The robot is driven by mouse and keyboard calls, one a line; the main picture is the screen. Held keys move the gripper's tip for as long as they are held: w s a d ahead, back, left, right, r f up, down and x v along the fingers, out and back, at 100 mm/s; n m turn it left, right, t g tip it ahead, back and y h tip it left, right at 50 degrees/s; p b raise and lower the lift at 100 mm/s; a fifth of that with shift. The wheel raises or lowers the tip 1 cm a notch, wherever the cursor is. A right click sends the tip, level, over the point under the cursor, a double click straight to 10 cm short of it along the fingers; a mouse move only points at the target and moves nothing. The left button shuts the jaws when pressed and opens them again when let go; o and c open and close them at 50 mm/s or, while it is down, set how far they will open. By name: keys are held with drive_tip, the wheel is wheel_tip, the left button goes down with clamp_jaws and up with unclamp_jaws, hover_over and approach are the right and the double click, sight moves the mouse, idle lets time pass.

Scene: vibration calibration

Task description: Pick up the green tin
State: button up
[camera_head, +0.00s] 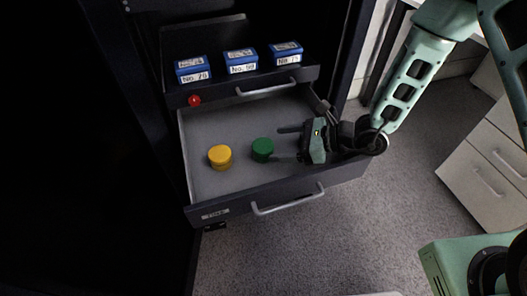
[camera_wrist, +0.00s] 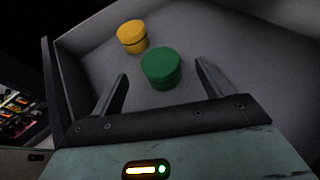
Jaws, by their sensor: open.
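The green tin (camera_head: 262,149) is a short round tin standing upright on the floor of the open drawer (camera_head: 225,115). A yellow tin (camera_head: 220,156) stands to its left. My gripper (camera_head: 284,144) reaches into the drawer from the right, with its fingers apart and pointing toward the green tin. In the wrist view the green tin (camera_wrist: 161,68) lies ahead of the gap between the fingertips of my open gripper (camera_wrist: 162,72), and nothing is held. The yellow tin (camera_wrist: 132,36) is farther off and to the left.
An upper drawer above holds several blue boxes (camera_head: 241,61) with number labels. A red round thing (camera_head: 194,100) shows at the upper drawer's front. The lower drawer's front wall (camera_head: 290,193) has a handle. White drawer units (camera_head: 487,165) stand at the right.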

sight(265, 146)
drive_tip(key=shift+x, duration=1.5)
drive_tip(key=shift+b+x, duration=0.5)
drive_tip(key=shift+x, duration=1.85)
drive_tip(key=shift+f, duration=0.1)
drive_tip(key=c, duration=1.1)
